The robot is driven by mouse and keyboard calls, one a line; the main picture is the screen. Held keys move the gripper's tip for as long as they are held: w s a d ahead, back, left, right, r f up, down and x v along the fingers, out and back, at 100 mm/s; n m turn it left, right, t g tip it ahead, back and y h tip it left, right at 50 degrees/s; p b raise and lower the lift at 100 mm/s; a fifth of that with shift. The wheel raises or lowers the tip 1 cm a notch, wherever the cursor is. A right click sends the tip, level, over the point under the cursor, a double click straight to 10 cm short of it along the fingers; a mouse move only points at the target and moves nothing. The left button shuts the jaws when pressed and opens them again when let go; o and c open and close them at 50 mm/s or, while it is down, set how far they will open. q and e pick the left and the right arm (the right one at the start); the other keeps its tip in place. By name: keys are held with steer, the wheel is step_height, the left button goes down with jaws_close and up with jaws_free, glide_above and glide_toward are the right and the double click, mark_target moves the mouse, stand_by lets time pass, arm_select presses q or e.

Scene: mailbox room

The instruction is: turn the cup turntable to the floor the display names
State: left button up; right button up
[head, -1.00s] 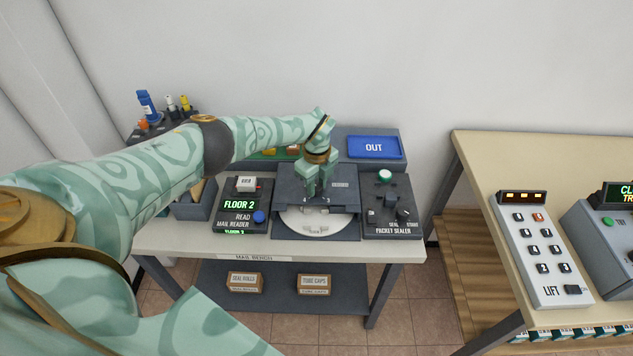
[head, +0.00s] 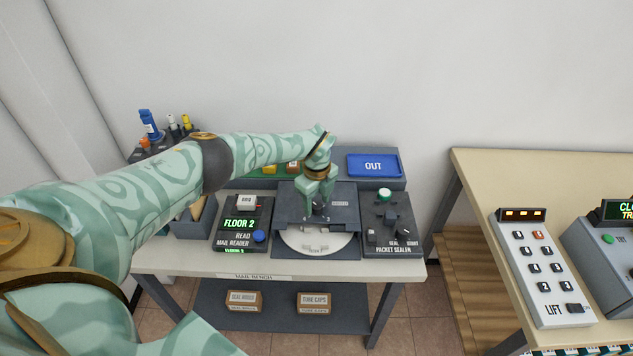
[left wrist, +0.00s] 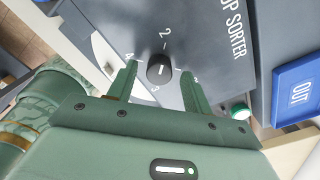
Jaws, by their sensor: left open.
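The mail reader's display (head: 239,223) reads "FLOOR 2" in green. The cup sorter (head: 341,213) is a dark box with a white round turntable (head: 318,243) showing at its front. Its dark knob (left wrist: 160,70) shows in the left wrist view, with a light pointer mark and numerals around it; a 2 and a 4 are readable. My left gripper (head: 318,206) is over the sorter, pointing down. In the left wrist view its open fingers (left wrist: 159,77) stand on either side of the knob; I cannot tell whether they touch it. My right gripper is not in view.
The packet sealer (head: 391,225) stands right of the sorter, and the blue OUT tray (head: 373,165) is behind it. The mail reader (head: 238,240) is to the left. A second table with a lift panel (head: 542,270) is at the right.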

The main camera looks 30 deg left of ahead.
mark_target(317, 205)
arm_select(q)
step_height(317, 205, up, 16)
steer(key=p, duration=0.3)
steer(key=shift+f, duration=0.25)
